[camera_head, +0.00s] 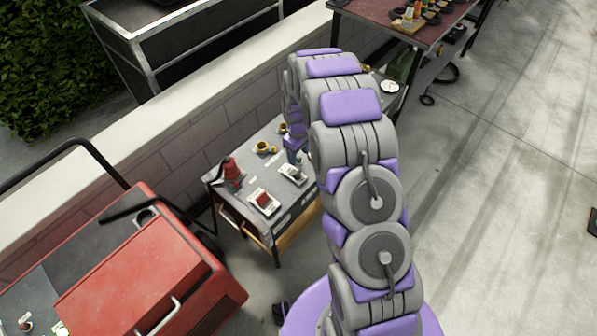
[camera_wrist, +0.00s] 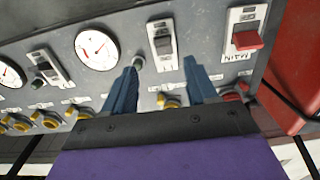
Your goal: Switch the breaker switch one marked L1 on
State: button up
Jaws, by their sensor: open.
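In the wrist view, a breaker switch (camera_wrist: 162,38) with a dark lever in a pale housing sits on the grey panel (camera_wrist: 205,28), top centre. The small label below it seems to read L1, but it is blurred. My gripper (camera_wrist: 160,64) is open, its two blue fingers apart and empty. The fingertips lie below and to either side of this switch in the picture; I cannot tell whether they touch the panel. In the head view, the panel table (camera_head: 245,192) stands left of my arm, which hides part of it and most of my gripper.
The wrist view shows a red-levered switch (camera_wrist: 247,40) labelled MAIN, another dark-levered switch (camera_wrist: 48,68), a round gauge (camera_wrist: 97,49) and several yellow sockets along the lower side. In the head view, a red cart (camera_head: 140,275) stands left and a wall (camera_head: 190,145) runs behind the table.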

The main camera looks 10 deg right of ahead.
aim_at(297, 172)
jog(key=f, duration=0.3)
jog(key=f+b, duration=0.1)
jog(key=f, duration=0.2)
jog(key=f+b, duration=0.1)
jog(key=f, duration=0.2)
jog(key=shift+a+f, duration=0.35)
jog(key=shift+f, duration=0.05)
jog(key=shift+d+f, duration=0.2)
jog(key=shift+f, duration=0.2)
jog(key=shift+c, duration=0.2)
jog(key=shift+a, duration=0.1)
jog(key=c, duration=1)
